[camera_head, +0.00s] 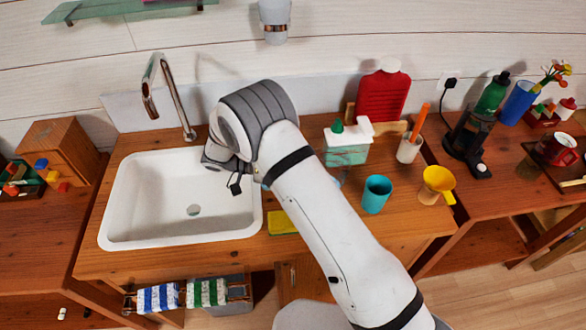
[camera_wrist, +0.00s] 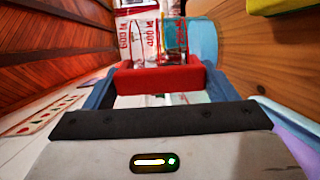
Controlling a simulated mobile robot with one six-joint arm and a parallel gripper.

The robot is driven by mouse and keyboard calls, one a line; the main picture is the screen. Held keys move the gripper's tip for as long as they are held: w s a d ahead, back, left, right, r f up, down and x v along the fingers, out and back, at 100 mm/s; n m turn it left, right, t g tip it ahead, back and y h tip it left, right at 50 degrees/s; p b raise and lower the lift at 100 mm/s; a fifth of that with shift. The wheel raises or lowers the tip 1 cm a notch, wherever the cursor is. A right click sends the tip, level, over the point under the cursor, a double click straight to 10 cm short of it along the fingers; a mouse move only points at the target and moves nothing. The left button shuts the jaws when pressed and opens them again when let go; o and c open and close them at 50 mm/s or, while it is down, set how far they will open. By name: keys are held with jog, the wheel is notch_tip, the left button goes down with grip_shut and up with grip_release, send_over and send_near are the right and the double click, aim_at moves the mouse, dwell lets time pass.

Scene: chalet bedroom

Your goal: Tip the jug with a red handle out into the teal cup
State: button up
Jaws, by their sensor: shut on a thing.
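The jug (camera_wrist: 142,38) is clear with red printed measuring marks. Its red handle (camera_wrist: 160,77) lies across between the blue fingers of my gripper (camera_wrist: 158,90) in the wrist view, and the gripper is shut on it. Whether the jug is upright or tilted, I cannot tell. In the head view my arm hides the gripper and most or all of the jug. The teal cup (camera_head: 376,194) stands upright on the wooden counter, right of my arm. A light blue rounded shape beside the jug in the wrist view may be this cup, but I cannot be sure.
The white sink (camera_head: 150,205) and tap (camera_head: 170,95) are left of my arm. A yellow sponge (camera_head: 284,222) lies by the sink.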

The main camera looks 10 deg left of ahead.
jog(key=shift+d+r+y, duration=0.85)
jog(key=shift+r+y, duration=0.1)
jog(key=shift+y, duration=0.45)
jog(key=shift+d+r+y, duration=0.3)
jog(key=shift+d+y, duration=0.25)
jog(key=shift+y, duration=0.05)
jog(key=shift+d+r+y, duration=0.3)
jog(key=shift+d+y, duration=0.25)
jog(key=shift+y, duration=0.05)
jog(key=shift+d+r+y+p, duration=0.3)
jog(key=shift+d+r+p, duration=0.1)
jog(key=shift+r, duration=0.15)
jog(key=shift+w+d+r+y, duration=0.1)
jog(key=shift+d+r+y, duration=0.3)
jog(key=shift+r, duration=0.1)
jog(key=shift+d+r+y, duration=0.4)
jog(key=shift+d+r, duration=0.05)
jog(key=shift+r, duration=0.05)
jog(key=shift+d+r+y+p, duration=0.5)
jog(key=shift+r+y, duration=0.1)
jog(key=shift+r, duration=0.25)
jog(key=shift+d+r+y, duration=0.3)
jog(key=shift+r+y, duration=0.2)
jog(key=shift+r, duration=0.05)
jog(key=shift+d+r+y, duration=0.35)
jog(key=shift+r+y, duration=0.05)
jog(key=shift+r, duration=0.15)
